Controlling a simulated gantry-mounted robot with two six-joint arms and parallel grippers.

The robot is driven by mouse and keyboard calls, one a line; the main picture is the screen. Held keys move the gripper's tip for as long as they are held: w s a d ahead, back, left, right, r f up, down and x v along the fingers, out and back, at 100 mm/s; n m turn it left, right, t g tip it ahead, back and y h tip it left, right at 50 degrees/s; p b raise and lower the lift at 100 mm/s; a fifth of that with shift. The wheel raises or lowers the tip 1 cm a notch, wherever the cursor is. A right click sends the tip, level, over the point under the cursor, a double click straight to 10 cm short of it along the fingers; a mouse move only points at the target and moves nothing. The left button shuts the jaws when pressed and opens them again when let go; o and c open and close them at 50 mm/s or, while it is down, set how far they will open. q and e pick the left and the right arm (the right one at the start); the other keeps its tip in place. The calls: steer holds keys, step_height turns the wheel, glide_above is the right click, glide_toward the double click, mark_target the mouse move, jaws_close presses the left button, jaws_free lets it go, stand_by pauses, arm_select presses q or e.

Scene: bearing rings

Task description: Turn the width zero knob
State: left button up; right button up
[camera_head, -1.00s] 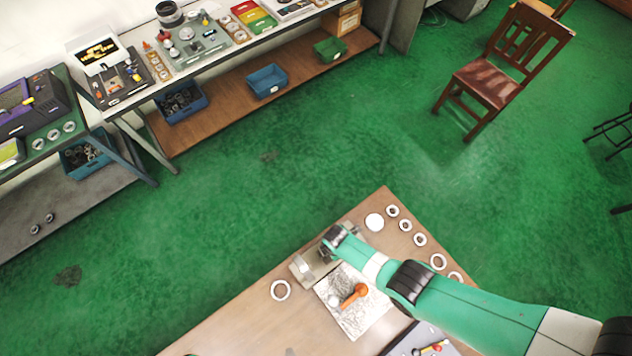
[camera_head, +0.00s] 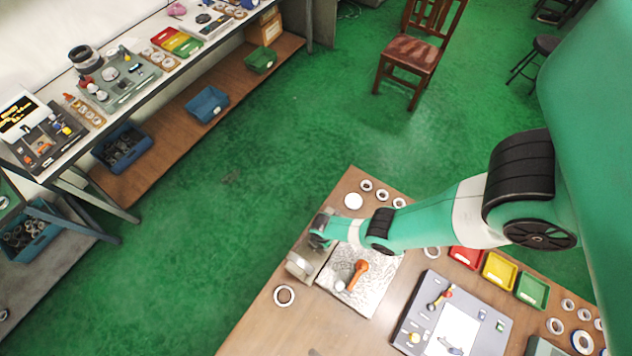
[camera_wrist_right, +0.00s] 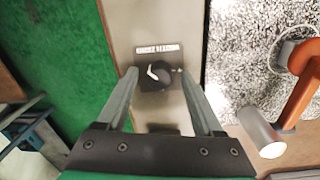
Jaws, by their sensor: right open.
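The black knob (camera_wrist_right: 153,78) with a white pointer mark sits on a black square plate on a grey metal fixture in the right wrist view. A small label (camera_wrist_right: 157,49) lies beside it, its text too blurred to read surely. My right gripper (camera_wrist_right: 160,73) is open, one finger on each side of the knob. I cannot tell whether the fingers touch it. In the head view the grey fixture (camera_head: 299,266) stands at the table's left edge, and my right gripper (camera_head: 318,240) is over it, hiding the knob. My left gripper is not in view.
A speckled plate (camera_head: 375,288) with an orange-handled part (camera_head: 358,271) lies right of the fixture. A loose ring (camera_head: 284,296) lies in front. Red (camera_head: 466,257), yellow (camera_head: 499,270) and green trays (camera_head: 531,290) and a grey tool board (camera_head: 409,325) are further right.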

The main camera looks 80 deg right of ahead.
jaws_close()
stand_by(0.4)
steer(key=shift+m, duration=0.3)
steer(key=m, duration=0.3)
steer(key=shift+m+b, duration=0.45)
steer(key=shift+m, duration=1.75)
